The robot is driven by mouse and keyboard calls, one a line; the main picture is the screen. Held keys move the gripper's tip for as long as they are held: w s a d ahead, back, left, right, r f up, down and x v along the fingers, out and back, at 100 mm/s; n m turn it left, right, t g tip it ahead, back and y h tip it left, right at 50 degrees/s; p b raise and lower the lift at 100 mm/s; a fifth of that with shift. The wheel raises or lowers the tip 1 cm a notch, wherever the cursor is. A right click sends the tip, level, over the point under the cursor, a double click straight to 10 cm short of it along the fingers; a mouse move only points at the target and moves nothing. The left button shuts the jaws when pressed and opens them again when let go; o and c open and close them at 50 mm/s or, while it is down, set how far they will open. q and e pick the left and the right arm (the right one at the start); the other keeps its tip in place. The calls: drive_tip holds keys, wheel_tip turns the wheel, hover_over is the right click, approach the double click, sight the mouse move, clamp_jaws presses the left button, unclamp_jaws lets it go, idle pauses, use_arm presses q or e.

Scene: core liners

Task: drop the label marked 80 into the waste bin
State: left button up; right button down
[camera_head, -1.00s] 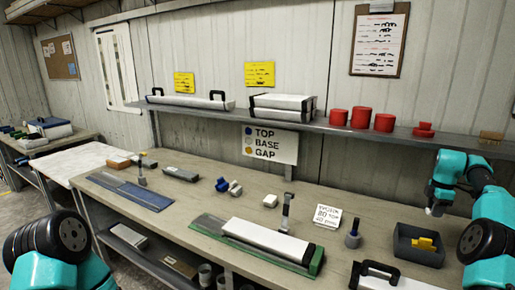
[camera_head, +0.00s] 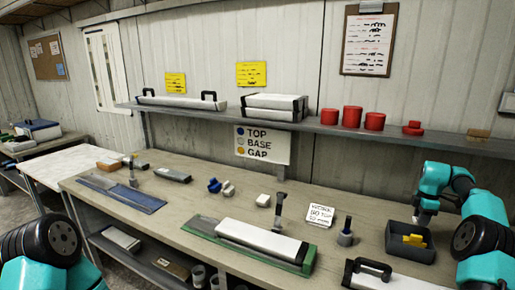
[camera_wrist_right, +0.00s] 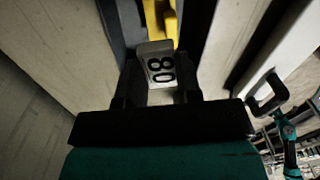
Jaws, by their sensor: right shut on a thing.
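The label marked 80 (camera_wrist_right: 160,66), a small white piece with black digits, shows in the right wrist view between the fingers of my right gripper (camera_wrist_right: 158,84). The gripper is shut on it. In the head view my right gripper (camera_head: 424,216) is above the back right part of a dark grey open bin (camera_head: 398,250) holding yellow pieces (camera_head: 414,240). Yellow also shows beyond the label in the wrist view (camera_wrist_right: 168,22). My left gripper is out of view; only its arm shows at lower left.
A white card (camera_head: 320,214) reading 80 and a dark-topped stamp-like tool (camera_head: 346,232) stand left of the bin. A white case with a black handle (camera_head: 385,277) lies in front. A long white box on a green tray (camera_head: 205,226) is mid-bench. A shelf (camera_head: 340,133) runs behind.

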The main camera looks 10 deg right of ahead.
drive_tip(key=shift+f, duration=0.4)
drive_tip(key=c, duration=0.7)
unclamp_jaws()
